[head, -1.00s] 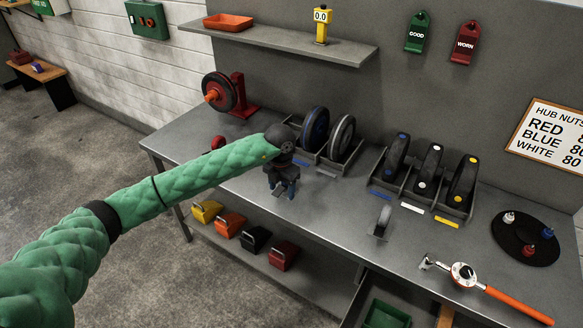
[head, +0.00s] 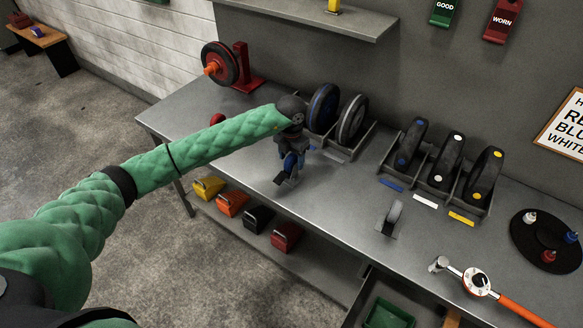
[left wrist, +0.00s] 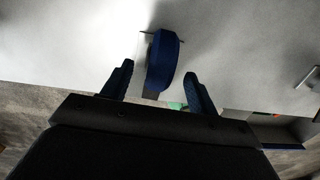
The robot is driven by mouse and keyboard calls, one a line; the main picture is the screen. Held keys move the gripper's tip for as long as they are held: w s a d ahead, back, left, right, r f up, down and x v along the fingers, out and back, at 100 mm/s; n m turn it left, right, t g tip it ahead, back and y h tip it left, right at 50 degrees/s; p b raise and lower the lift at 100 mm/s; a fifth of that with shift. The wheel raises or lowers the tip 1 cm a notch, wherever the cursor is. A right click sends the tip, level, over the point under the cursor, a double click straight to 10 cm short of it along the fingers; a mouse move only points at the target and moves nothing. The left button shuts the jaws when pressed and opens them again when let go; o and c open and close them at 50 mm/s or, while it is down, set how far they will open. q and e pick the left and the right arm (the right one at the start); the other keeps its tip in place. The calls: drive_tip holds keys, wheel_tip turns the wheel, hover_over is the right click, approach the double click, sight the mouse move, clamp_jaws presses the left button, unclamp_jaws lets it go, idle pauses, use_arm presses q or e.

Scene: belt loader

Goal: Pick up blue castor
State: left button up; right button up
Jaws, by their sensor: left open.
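The blue castor (left wrist: 163,62) shows in the left wrist view as a dark blue wheel on the pale table top, with a dark plate beside it. My left gripper (left wrist: 158,72) is open. Its two blue fingers stand either side of the castor, with a gap visible on each side. In the head view my left gripper (head: 290,167) points down over the front left of the bench; the gripper largely hides the castor there. My right gripper is not in view.
A torque wrench (head: 478,281) and black disc (head: 545,240) lie at right. The bench front edge is close.

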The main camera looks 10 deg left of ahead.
sight(293, 178)
use_arm(q)
drive_tip(key=f, duration=0.3)
drive_tip(key=shift+w+f+b, duration=0.2)
drive_tip(key=shift+f+b, duration=0.1)
drive_tip(key=shift+f, duration=0.25)
drive_tip(key=c, duration=0.5)
clamp_jaws()
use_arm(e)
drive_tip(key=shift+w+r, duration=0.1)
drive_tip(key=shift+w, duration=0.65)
